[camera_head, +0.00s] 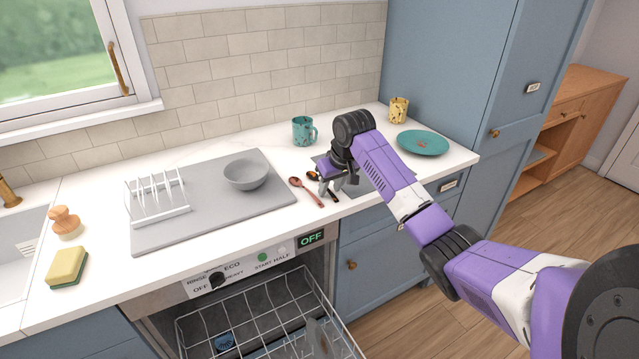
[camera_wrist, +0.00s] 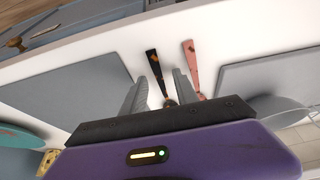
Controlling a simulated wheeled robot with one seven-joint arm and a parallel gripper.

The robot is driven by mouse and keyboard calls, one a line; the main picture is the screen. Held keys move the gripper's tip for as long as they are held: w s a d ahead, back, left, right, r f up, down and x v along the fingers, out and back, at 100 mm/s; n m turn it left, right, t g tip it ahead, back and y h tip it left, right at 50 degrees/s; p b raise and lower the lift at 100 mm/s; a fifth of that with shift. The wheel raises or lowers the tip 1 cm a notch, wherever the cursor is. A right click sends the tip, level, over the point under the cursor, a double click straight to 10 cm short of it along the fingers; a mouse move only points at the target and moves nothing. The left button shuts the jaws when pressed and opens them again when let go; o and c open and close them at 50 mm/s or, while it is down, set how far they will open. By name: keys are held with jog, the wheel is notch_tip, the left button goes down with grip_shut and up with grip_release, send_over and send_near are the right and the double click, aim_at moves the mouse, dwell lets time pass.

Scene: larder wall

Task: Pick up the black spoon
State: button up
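The black spoon (camera_head: 333,195) lies on the white counter between a grey drying mat and a grey slab. Its dark handle (camera_wrist: 154,66) points away in the wrist view, toward the counter's front edge. Its bowl end is partly hidden by my gripper. My gripper (camera_head: 325,187) is low over the spoon, fingers pointing down. In the wrist view my gripper (camera_wrist: 160,76) is open, with one finger on each side of the spoon and visible gaps. Whether the fingertips touch the counter I cannot tell.
A red-pink spoon (camera_head: 307,192) lies close beside, just outside one finger (camera_wrist: 191,62). A grey bowl (camera_head: 246,174) and rack (camera_head: 158,198) stand on the drying mat (camera_head: 215,217). A teal mug (camera_head: 303,131) is behind, a teal plate (camera_head: 422,143) right. The dishwasher (camera_head: 262,312) is open below.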

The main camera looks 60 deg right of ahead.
grip_shut()
